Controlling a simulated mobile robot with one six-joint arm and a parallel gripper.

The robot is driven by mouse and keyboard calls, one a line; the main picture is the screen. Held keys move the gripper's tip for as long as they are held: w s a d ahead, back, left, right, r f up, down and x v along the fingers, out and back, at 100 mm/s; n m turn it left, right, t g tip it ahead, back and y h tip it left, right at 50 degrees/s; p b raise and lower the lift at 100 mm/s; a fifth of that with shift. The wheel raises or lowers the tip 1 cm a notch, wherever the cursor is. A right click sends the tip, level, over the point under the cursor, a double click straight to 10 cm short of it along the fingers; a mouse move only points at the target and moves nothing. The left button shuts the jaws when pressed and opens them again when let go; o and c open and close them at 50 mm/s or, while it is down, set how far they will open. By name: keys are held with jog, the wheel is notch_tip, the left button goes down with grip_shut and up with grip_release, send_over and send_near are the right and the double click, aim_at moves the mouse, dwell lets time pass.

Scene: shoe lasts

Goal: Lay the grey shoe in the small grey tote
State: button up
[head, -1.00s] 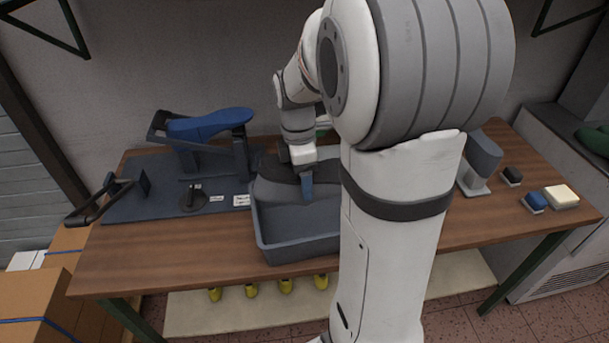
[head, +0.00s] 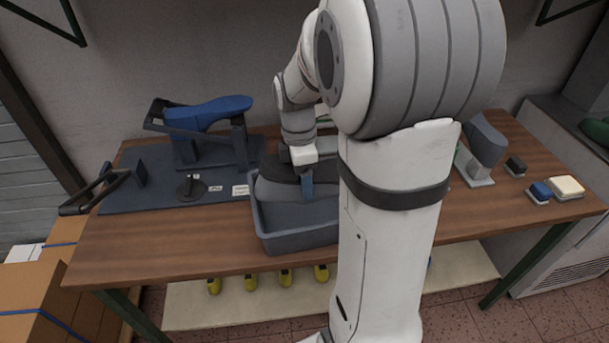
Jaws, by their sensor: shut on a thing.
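The small grey tote (head: 297,242) stands on the wooden table, its right end hidden behind my arm. The grey shoe (head: 278,190) is at the tote's opening, with a darker part toward the back left. My arm and gripper hide part of the shoe. I cannot tell whether the shoe touches the tote's floor.
The table front left is clear.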

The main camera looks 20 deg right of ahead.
notch_tip(320, 180, down, 2)
jog(key=shift+f+b, duration=0.1)
jog(key=shift+b, duration=0.55)
jog(key=o, duration=1.5)
jog(key=r, duration=0.7)
jog(key=shift+w+a+r, duration=0.15)
jog(key=shift+w+r, duration=0.25)
